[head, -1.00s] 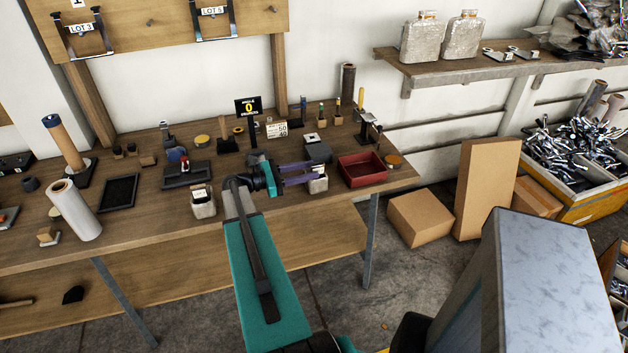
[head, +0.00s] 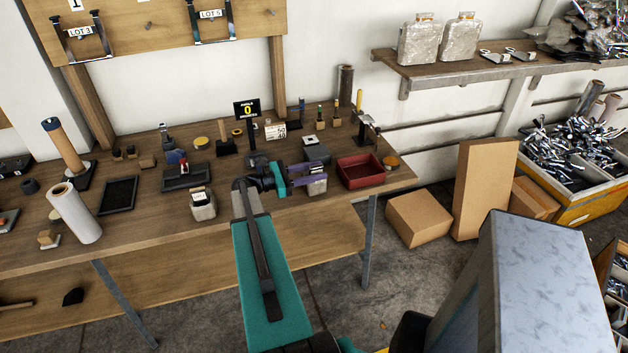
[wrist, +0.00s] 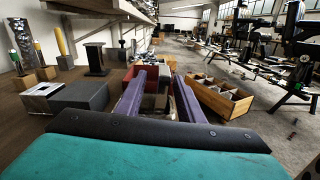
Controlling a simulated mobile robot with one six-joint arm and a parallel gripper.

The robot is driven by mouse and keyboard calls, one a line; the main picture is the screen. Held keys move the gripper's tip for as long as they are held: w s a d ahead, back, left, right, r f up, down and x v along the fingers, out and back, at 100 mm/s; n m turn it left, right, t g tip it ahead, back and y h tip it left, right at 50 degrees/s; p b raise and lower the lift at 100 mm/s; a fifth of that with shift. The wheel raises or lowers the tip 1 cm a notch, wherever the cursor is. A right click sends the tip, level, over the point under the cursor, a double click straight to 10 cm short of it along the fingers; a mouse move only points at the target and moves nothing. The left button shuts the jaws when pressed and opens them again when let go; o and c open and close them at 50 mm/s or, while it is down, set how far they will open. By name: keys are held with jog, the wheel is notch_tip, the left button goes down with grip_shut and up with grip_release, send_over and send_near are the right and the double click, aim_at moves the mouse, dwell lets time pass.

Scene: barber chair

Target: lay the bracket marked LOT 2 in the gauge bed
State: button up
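No bracket with a readable LOT 2 mark shows. Two dark brackets hang on the wooden board: one with a LOT 3 card (head: 82,33) and one with a LOT 5 card (head: 211,14). My gripper (head: 324,172) is low over the right part of the bench, its purple fingers pointing right. The fingers also show in the wrist view (wrist: 160,80), apart, with a gap between them. A small grey holder (head: 317,187) is under the fingertips; its top is hidden. I cannot tell which item is the gauge bed; a black display reading 0 (head: 247,109) stands behind my gripper.
A red bin (head: 360,171) stands just right of my fingertips. A grey block (head: 316,149) is behind them. A similar pale holder (head: 203,205) with a white top stands left of my arm. Cardboard boxes (head: 420,218) stand on the floor right of the bench.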

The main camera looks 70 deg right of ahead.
jog(key=shift+p+x, duration=0.8)
jog(key=shift+x, duration=1.35)
jog(key=shift+s+a, duration=0.1)
jog(key=shift+a, duration=0.05)
jog(key=shift+c, duration=0.2)
grip_shut()
jog(key=shift+r, duration=0.1)
